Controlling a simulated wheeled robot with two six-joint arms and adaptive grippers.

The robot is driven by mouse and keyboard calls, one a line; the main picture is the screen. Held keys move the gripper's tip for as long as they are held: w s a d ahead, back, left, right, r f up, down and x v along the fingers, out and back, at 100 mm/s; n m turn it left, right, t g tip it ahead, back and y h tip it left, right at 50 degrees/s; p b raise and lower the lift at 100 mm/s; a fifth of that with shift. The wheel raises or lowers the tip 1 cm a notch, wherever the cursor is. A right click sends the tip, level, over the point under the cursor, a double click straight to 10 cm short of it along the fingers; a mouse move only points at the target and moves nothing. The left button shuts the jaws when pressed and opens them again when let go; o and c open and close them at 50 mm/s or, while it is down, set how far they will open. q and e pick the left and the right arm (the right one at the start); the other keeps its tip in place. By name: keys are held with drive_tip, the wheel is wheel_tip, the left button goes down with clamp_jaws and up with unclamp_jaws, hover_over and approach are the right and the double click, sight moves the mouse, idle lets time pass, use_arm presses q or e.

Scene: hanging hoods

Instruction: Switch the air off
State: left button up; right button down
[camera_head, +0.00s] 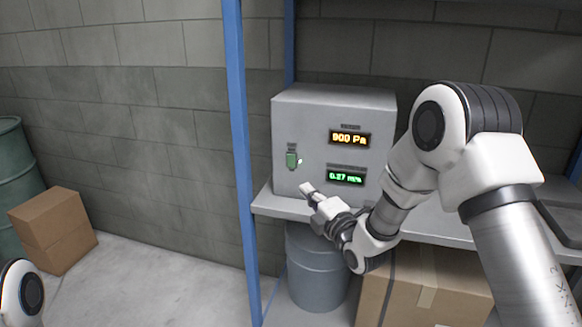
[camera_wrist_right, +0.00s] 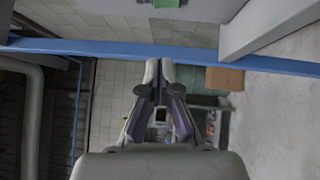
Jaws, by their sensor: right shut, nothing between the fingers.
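A grey control box (camera_head: 310,120) stands on the shelf in the head view. Its front has an orange display (camera_head: 349,139) reading 900 Pa and a green display (camera_head: 346,177) reading about 0.27. A small green switch (camera_head: 292,160) sits at the left of the front, with a small bright light beside it. In the right wrist view, a green part (camera_wrist_right: 167,3) shows at the top edge. My right gripper (camera_head: 307,190) is shut and empty, below and slightly right of the switch, apart from it. Its fingers (camera_wrist_right: 158,72) also show in the wrist view. My left gripper is out of view.
A blue shelf post (camera_head: 240,150) rises left of the box. The grey shelf (camera_head: 280,205) runs under it, with a grey drum (camera_head: 316,270) and a cardboard box (camera_head: 425,290) below. Cardboard boxes (camera_head: 52,230) and a green barrel (camera_head: 12,170) stand at the left. Floor between is clear.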

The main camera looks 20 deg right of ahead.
drive_tip(key=p, duration=0.3)
approach(287, 157)
drive_tip(key=w+a, duration=0.3)
drive_tip(key=a, duration=0.1)
drive_tip(key=w+d, duration=0.3)
drive_tip(key=shift+r, duration=0.1)
drive_tip(key=shift+w+a, duration=0.1)
drive_tip(key=shift+a, duration=0.05)
drive_tip(key=shift+r, duration=0.1)
